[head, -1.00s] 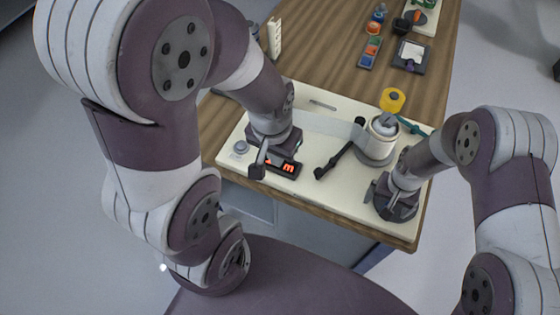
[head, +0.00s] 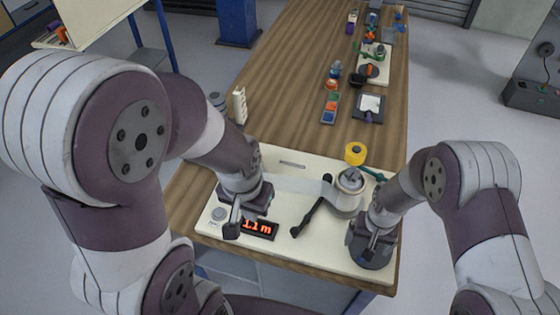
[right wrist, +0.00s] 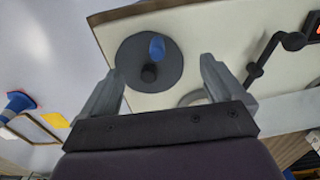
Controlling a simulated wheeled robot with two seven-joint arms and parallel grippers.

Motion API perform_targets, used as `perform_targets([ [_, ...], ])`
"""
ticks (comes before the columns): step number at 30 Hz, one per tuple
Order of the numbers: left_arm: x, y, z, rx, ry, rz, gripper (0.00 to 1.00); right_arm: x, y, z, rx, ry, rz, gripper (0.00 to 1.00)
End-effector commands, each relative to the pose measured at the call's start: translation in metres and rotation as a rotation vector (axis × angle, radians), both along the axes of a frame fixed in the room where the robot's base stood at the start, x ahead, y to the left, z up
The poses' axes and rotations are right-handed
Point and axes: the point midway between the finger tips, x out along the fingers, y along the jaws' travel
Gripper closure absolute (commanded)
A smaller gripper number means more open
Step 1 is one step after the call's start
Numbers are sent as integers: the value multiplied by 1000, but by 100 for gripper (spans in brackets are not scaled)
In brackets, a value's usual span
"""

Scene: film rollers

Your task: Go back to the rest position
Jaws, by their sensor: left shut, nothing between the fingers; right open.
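The cream film-roller board (head: 290,240) lies on the near end of the wooden table, with a pale strip running across it to a grey-white roller (head: 349,190). A black crank (head: 308,216) lies beside the roller. My left gripper (head: 232,228) is shut and empty, at the board's left side, near the red-lit display (head: 260,228). My right gripper (head: 372,243) is over the dark round disc (head: 372,254) at the board's right. In the right wrist view its fingers (right wrist: 160,85) are apart, with the disc and its blue knob beyond them, apparently untouched.
A yellow roll (head: 355,153) stands at the board's far edge. Farther back are a tray of coloured blocks (head: 329,108), a dark square holder (head: 369,107) and several small items. A white upright piece (head: 240,105) stands at the table's left edge.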

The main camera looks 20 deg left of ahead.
Motion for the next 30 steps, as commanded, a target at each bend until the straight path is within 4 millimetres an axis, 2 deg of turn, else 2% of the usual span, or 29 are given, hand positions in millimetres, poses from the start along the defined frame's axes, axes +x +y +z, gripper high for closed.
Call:
perform_targets([
  [5, 0, 0, 0, 0, 0, 0, 100, 0, 0, 0, 0, 1, 16, 4],
  [7, 0, 0, 0, 0, 0, 0, 100, -18, -6, -3, -13, 45, 60, 4],
  [8, 0, 0, 0, 0, 0, 0, 100, -28, -9, 2, -18, 66, 85, 4],
  [11, 0, 0, -4, 0, 0, 0, 100, -52, -29, 42, -17, 88, 129, 4],
  [15, 0, 0, -11, 0, 0, 0, 100, -85, -65, 105, -2, 39, 113, 4],
  [18, 0, 0, -16, 0, 0, 0, 100, -104, -86, 136, 4, -29, 59, 4],
  [22, 0, 0, -18, 0, 0, 0, 100, -97, -100, 158, 6, -122, -5, 4],
  [30, 0, 0, -17, 0, 0, 0, 100, -97, -101, 158, 5, -119, -13, 4],
])
